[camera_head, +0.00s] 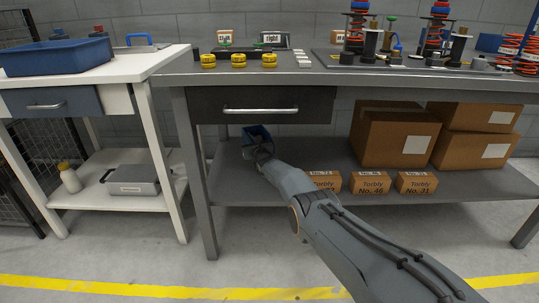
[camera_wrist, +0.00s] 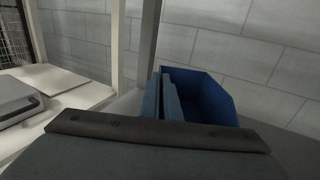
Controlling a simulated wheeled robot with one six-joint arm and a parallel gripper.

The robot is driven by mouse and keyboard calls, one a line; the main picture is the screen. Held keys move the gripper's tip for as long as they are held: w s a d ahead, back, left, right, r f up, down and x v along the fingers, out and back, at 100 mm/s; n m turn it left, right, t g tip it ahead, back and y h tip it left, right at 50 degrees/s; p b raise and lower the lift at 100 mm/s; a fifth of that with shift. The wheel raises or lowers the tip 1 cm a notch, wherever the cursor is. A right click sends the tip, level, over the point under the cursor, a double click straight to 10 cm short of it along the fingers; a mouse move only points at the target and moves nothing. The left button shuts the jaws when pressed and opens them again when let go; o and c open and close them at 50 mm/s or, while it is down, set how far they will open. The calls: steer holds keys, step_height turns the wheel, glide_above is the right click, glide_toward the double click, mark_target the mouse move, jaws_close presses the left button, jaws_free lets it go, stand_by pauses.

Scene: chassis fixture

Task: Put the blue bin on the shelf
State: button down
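A small blue bin (camera_head: 256,131) is at the far left part of the grey table's lower shelf (camera_head: 232,183), below the dark drawer. My gripper (camera_head: 263,150) is at the bin's near side and covers part of it. In the wrist view the open-topped bin (camera_wrist: 207,96) is just beyond the dark gripper body, slightly right of centre. Two narrow bluish slats stand close together at its left side, and my gripper (camera_wrist: 163,98) appears closed on the bin's wall there. I cannot tell whether the bin's underside touches the shelf.
Small labelled boxes (camera_head: 370,182) and large cardboard boxes (camera_head: 393,137) occupy the shelf's middle and right. A table leg (camera_head: 196,170) stands left of the bin. A white table (camera_head: 125,68) at left holds a larger blue tray (camera_head: 55,57). A grey case (camera_head: 130,179) lies on its lower shelf.

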step_height(320, 180, down, 9)
steer(key=b, duration=0.5)
steer(key=shift+f, duration=0.2)
steer(key=c, duration=2.4)
jaws_free()
steer(key=shift+f, duration=0.15)
steer(key=shift+c, duration=0.2)
steer(key=o, duration=0.4)
steer(key=shift+o, duration=0.2)
steer(key=shift+r, duration=0.25)
steer(key=p+v, duration=0.6)
steer(key=p, duration=0.1)
steer(key=shift+r+p, duration=0.1)
steer(key=shift+p, duration=0.25)
steer(key=p+v, duration=0.6)
